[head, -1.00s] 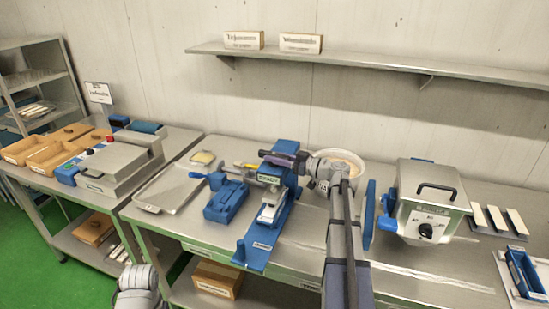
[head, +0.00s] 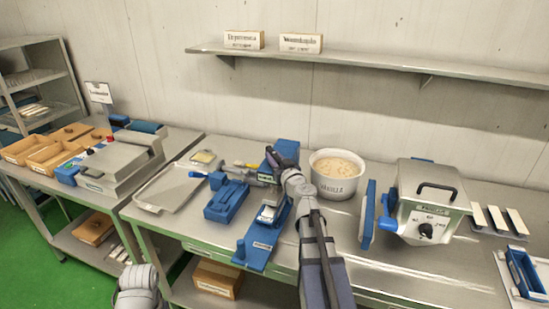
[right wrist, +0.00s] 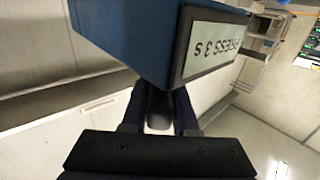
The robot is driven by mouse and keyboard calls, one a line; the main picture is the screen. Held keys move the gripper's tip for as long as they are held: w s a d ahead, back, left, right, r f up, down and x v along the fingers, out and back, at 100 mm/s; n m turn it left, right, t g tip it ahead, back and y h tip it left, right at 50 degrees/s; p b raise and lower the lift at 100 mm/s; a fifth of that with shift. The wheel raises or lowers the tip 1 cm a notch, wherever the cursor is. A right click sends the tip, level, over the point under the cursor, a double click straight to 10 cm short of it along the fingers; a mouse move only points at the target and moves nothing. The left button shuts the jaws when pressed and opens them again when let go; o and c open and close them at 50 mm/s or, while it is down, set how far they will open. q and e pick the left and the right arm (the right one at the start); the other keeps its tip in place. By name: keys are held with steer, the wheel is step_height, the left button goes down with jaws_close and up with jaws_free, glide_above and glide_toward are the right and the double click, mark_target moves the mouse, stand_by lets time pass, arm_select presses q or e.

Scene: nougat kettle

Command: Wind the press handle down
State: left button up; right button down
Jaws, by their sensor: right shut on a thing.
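The press is blue, with a long base plate (head: 254,256) on the table and an upright at its back (head: 288,147). A pale block (head: 267,214) sits at its middle. My right gripper (head: 279,160) is at the top of the press, its arm reaching in from the front and hiding part of it. There my right gripper (right wrist: 158,112) is shut on the dark press handle (right wrist: 160,103), mostly hidden. My left gripper is out of view.
A white vanilla tub (head: 337,178) stands right of my right arm. A metal machine with a black handle (head: 428,205) is farther right. A blue fixture (head: 227,202) and a metal tray (head: 170,190) lie left of the press. A shelf (head: 390,69) runs above.

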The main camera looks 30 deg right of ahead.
steer(key=shift+m+h, duration=0.3)
steer(key=shift+h, duration=0.1)
steer(key=c, duration=0.7)
jaws_free()
steer(key=s, duration=0.2)
steer(key=s+a, duration=0.1)
steer(key=s, duration=0.4)
steer(key=shift+s+a, duration=0.2)
steer(key=shift+s, duration=0.15)
steer(key=shift+f, duration=0.1)
